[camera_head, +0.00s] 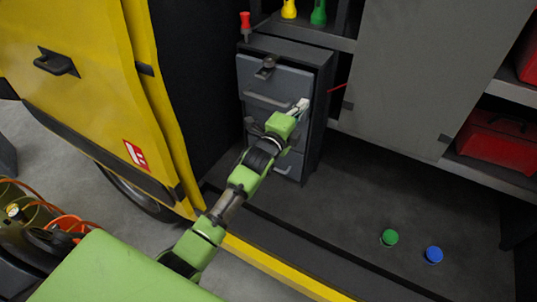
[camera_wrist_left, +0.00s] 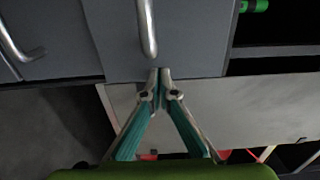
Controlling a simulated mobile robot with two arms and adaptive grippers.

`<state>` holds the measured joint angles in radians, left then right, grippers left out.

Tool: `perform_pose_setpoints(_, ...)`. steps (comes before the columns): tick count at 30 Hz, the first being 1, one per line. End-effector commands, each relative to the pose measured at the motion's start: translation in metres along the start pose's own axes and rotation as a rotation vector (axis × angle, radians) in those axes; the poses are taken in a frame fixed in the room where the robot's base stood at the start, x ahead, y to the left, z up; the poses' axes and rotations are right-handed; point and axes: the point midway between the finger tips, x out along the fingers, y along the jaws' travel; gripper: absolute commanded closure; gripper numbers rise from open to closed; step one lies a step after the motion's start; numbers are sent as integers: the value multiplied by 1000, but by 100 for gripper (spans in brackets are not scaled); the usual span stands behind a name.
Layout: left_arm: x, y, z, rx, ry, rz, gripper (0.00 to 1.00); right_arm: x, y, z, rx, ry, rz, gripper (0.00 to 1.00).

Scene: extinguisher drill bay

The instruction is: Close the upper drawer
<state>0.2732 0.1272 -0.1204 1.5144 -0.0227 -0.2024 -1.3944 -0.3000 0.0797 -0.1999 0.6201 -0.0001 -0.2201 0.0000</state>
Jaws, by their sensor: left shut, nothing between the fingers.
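My left gripper (camera_head: 302,105) is at the right end of this front, beside the handle. In the left wrist view, the shut, empty fingers (camera_wrist_left: 160,73) are at the edge of a grey drawer front (camera_wrist_left: 190,40), near the end of its handle (camera_wrist_left: 147,28). I cannot tell whether they touch it. My right gripper is out of view.
A lower drawer is partly hidden behind my left arm. A red object (camera_head: 245,20) stands on the cabinet. The yellow door (camera_head: 75,75) stands left. Green (camera_head: 389,237) and blue (camera_head: 433,254) round objects are on the floor.

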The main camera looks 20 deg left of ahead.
Motion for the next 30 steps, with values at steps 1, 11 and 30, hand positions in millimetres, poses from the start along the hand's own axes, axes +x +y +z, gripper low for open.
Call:
perform_pose_setpoints(1, 9, 3, 0, 3, 0, -2, 100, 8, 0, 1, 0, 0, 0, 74)
perform_pose_setpoints(11, 36, 1, 0, 1, 0, 1, 100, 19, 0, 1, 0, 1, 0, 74)
perform_pose_setpoints(30, 38, -5, 3, 0, 0, -7, 100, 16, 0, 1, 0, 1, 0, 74)
